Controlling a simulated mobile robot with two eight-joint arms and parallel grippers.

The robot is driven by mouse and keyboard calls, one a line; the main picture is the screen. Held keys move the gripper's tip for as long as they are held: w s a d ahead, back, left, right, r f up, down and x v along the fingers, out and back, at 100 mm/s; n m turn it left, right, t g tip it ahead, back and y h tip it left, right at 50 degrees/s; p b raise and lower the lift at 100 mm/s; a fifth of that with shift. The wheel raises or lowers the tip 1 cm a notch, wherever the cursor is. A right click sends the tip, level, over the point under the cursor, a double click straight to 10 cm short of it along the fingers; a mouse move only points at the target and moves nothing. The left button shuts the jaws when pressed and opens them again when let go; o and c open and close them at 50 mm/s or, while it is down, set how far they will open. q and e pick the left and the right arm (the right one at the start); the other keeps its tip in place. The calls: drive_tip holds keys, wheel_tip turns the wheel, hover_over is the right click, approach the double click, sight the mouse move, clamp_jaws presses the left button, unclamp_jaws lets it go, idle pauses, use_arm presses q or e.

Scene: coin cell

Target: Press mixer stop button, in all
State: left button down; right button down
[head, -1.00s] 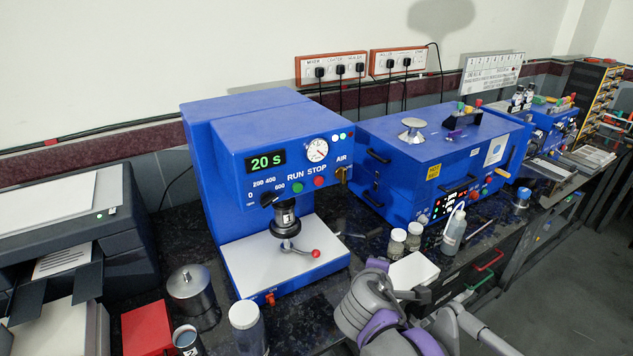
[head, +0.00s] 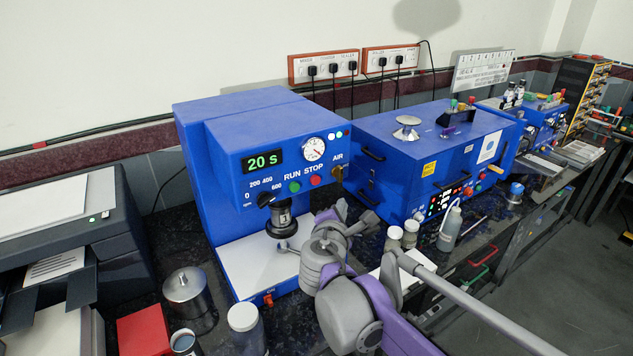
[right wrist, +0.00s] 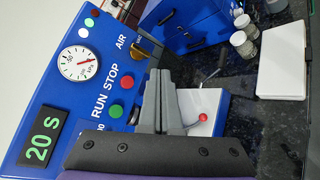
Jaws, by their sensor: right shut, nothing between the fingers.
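The blue mixer (head: 210,150) has a red STOP button (head: 316,180) on its front panel, right of the green RUN button (head: 295,187). Both are uncovered. In the right wrist view the red STOP button (right wrist: 127,81) is just left of my fingertips, with the green button (right wrist: 115,111) below it. My right gripper (right wrist: 160,73) is shut and empty. In the head view my right gripper (head: 341,205) is in front of the mixer, below and right of the STOP button, with a gap in the picture. Contact does not show. My left gripper is out of view.
The mixer display (head: 262,162) reads 20 s. A red-knobbed lever (right wrist: 203,117) stands out below the panel. Several jars (head: 393,238) and a white box (right wrist: 281,69) are to the right. A metal pot (head: 187,290) and clear jar (head: 246,325) stand in front.

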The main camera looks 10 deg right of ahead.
sight(315, 180)
drive_tip(key=w+a, duration=0.2)
drive_tip(key=w, duration=0.5)
drive_tip(key=shift+w+a, duration=0.35)
drive_tip(key=shift+a, duration=0.05)
drive_tip(key=shift+w, duration=0.1)
idle(1.6)
drive_tip(key=shift+w+a, duration=0.15)
drive_tip(key=shift+w, duration=0.15)
drive_tip(key=shift+w+a+p, duration=0.15)
drive_tip(key=shift+w+p, duration=0.15)
drive_tip(key=shift+w, duration=0.1)
idle(0.8)
drive_tip(key=shift+s, duration=0.1)
drive_tip(key=shift+s+d, duration=0.3)
drive_tip(key=shift+s, duration=0.45)
